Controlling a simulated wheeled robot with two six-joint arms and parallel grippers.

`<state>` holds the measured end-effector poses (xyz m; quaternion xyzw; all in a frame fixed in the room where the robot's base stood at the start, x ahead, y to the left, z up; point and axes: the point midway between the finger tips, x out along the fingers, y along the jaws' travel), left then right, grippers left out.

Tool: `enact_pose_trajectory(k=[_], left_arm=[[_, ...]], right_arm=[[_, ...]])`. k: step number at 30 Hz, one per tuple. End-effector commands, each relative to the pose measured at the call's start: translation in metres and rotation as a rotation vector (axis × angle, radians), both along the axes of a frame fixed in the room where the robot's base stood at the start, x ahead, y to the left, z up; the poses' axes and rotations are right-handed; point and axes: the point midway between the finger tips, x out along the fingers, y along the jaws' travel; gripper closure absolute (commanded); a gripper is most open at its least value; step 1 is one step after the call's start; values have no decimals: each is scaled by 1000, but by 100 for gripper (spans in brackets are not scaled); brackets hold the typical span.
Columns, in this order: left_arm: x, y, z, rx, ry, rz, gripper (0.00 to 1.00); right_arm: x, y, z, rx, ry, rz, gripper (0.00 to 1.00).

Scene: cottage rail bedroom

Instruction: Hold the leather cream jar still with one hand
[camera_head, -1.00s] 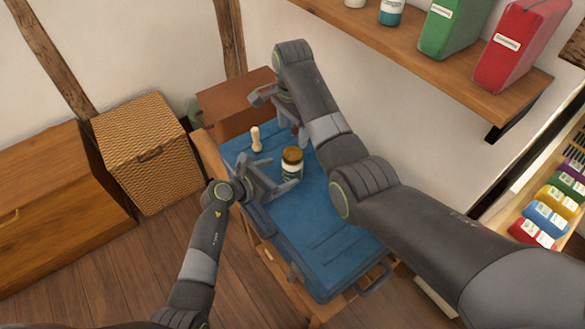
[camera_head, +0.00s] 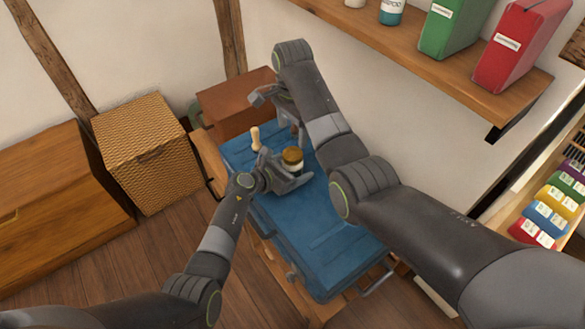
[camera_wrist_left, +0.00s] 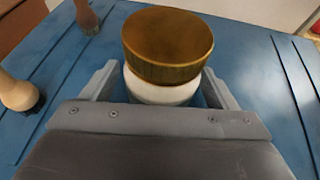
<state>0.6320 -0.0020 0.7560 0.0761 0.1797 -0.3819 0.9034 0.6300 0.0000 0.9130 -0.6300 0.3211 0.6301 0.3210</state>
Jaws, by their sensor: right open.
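The leather cream jar (camera_head: 293,156) has a brown-gold lid and a pale body, and stands upright on the blue case-like surface (camera_head: 325,235). My left gripper (camera_head: 287,170) is low beside it, with a finger on each side of the jar. In the left wrist view the jar (camera_wrist_left: 167,48) sits between the two fingers (camera_wrist_left: 160,92). Narrow blue gaps show between jar and fingers, so the gripper looks open around it. The jar's lower part is hidden by the gripper. My right gripper (camera_head: 277,112) is open and empty, above the far end of the blue surface.
A wooden-handled tool (camera_head: 255,138) stands left of the jar, and its pale handle (camera_wrist_left: 17,92) shows in the wrist view. A brown box (camera_head: 232,103) is behind. A wall shelf (camera_head: 450,72) with binders overhangs at right. The near blue surface is clear.

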Motion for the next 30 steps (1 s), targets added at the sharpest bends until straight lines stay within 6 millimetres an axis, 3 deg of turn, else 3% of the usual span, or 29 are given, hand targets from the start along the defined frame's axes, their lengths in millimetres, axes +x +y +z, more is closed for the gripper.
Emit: enact_pose_trajectory(k=[2,15,18,23,30], left_arm=[[0,0,0,0,0,0,28],[0,0,0,0,0,0,86],[0,0,0,-1,1,0,99],[0,0,0,-1,1,0,100],[0,0,0,-1,1,0,100]], right_arm=[[0,0,0,0,0,0,33],[0,0,0,0,0,0,33],[0,0,0,0,0,-7,42],[0,0,0,0,0,-99,42],[0,0,0,0,0,-444,42]])
